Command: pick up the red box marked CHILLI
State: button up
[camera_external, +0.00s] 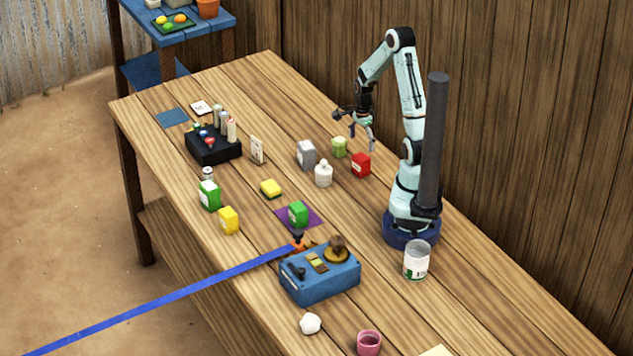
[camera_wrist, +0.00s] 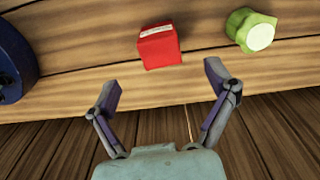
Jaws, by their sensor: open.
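The red box (camera_external: 361,165) stands on the wooden table, to the left of my arm's base in the external view. It also shows in the wrist view (camera_wrist: 160,48), with a pale label strip along its upper edge; the lettering is too small to read. My gripper (camera_external: 362,143) is open and empty, raised above the table near the red box. In the wrist view my gripper's two fingers (camera_wrist: 162,83) are spread wide, and the box lies beyond their tips, roughly between them. Nothing covers the box in the wrist view.
The green container also shows in the wrist view (camera_wrist: 243,28).

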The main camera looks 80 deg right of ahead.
aim_at(361, 157)
notch_tip(361, 157, down, 6)
jog(key=shift+f, duration=0.25)
jog(key=c, duration=1.3)
